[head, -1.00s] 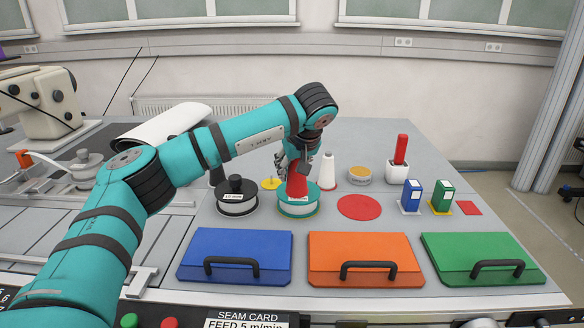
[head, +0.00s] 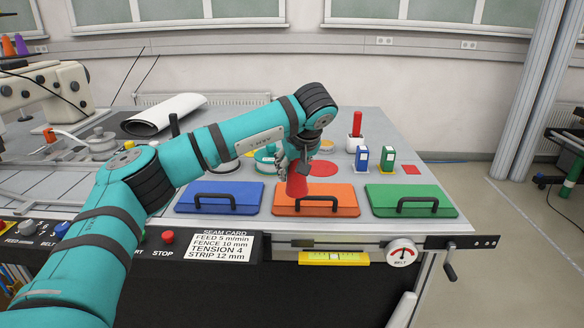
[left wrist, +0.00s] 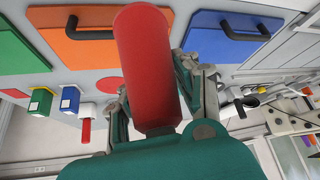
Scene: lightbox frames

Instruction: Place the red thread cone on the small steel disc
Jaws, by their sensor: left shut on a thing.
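The red thread cone (head: 297,186) is in my left gripper (head: 299,166), which is shut on it. In the head view the cone shows in front of the orange lid's back part; its height above the bench is hard to tell. In the left wrist view the cone (left wrist: 147,60) sits between the fingers and hides what lies behind it. I cannot make out the small steel disc for certain; my arm covers part of the bench. My right gripper is not in view.
Blue (head: 222,190), orange (head: 340,195) and green (head: 411,193) lids with black handles line the bench front. Behind them are a red disc (head: 322,168), a blue box (head: 361,160), a green box (head: 387,160) and a red-topped holder (head: 355,143). A sewing machine (head: 45,88) stands at left.

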